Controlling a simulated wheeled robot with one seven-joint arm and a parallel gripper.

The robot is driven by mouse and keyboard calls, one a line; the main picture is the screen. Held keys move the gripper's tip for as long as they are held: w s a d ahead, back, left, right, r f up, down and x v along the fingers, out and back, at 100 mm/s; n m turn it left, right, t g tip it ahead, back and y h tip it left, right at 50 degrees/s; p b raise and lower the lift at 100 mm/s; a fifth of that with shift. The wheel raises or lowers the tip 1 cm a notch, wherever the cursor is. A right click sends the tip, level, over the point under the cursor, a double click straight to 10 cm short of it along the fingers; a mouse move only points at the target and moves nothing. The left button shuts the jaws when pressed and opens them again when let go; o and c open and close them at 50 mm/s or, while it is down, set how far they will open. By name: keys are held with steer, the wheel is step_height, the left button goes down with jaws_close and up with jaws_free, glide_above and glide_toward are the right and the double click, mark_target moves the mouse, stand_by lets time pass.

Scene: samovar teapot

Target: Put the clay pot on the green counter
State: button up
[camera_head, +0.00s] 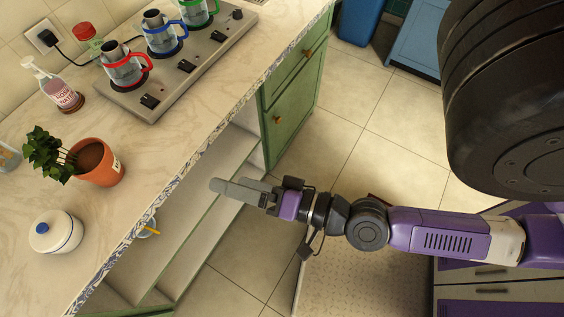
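An orange clay pot (102,166) with dark soil and a leafy green plant (50,154) stands on the pale, marbled top of the green-fronted counter (165,150). It is near the counter's front edge. My gripper (228,186) is to the right of the pot, past the counter's front edge, over the open shelf space and floor. It points left towards the counter and is apart from the pot. Its grey fingers overlap in this view, so I cannot tell how far apart they are. I see nothing held.
A white lidded jar (55,232) stands near the pot. A soap bottle (59,90) and a grey stove (172,62) with red, blue and green-handled glass vessels are farther back. A green cabinet door (288,116) lies beyond the open shelves. Tiled floor (400,115) is clear there.

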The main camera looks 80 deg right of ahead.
steer(key=s+a+r+n+g+y, duration=0.1)
steer(key=s+r+n+g, duration=0.1)
steer(key=s+n, duration=0.7)
steer(key=n, duration=0.4)
steer(key=shift+s+a+r+n+y, duration=0.2)
steer(key=shift+a+r+n+y, duration=0.1)
steer(key=shift+n+y, duration=0.1)
